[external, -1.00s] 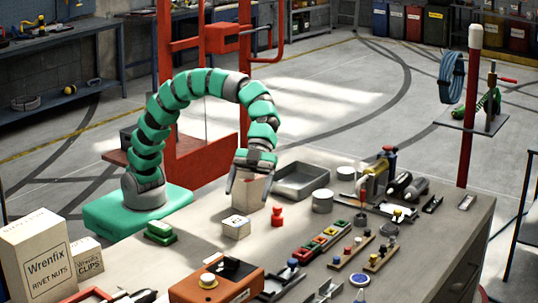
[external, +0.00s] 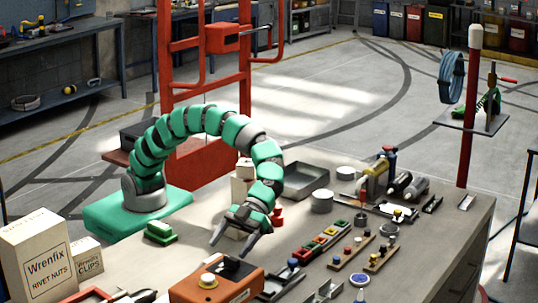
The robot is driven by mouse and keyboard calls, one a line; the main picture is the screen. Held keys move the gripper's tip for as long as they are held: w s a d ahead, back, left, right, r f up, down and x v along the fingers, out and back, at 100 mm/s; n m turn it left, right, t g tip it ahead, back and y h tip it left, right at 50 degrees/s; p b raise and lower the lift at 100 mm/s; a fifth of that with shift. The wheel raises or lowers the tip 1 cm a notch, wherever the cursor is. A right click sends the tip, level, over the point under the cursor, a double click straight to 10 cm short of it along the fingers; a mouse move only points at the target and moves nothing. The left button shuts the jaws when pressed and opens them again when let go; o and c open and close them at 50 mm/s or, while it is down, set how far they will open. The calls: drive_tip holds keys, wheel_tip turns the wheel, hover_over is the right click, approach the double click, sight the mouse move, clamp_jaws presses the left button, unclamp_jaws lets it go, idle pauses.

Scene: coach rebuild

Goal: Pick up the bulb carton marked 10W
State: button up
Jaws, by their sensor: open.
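My gripper (external: 229,248) is open, pointing down and toward the front of the bench, with its two fingers spread. No 10W marking is readable on either carton.
A red knob-like piece (external: 277,217) stands just right of my wrist. An orange box (external: 217,281) lies in front of the gripper. A grey tray (external: 305,181) is behind, and a row of coloured parts (external: 322,241) lies to the right. Wrenfix boxes (external: 40,262) stand at left.

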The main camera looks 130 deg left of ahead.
drive_tip(key=shift+w+x, duration=0.15)
drive_tip(key=shift+x, duration=1.55)
drive_tip(key=shift+w+x, duration=0.2)
drive_tip(key=shift+x, duration=1.5)
drive_tip(key=shift+r, duration=0.1)
drive_tip(key=c, duration=1.1)
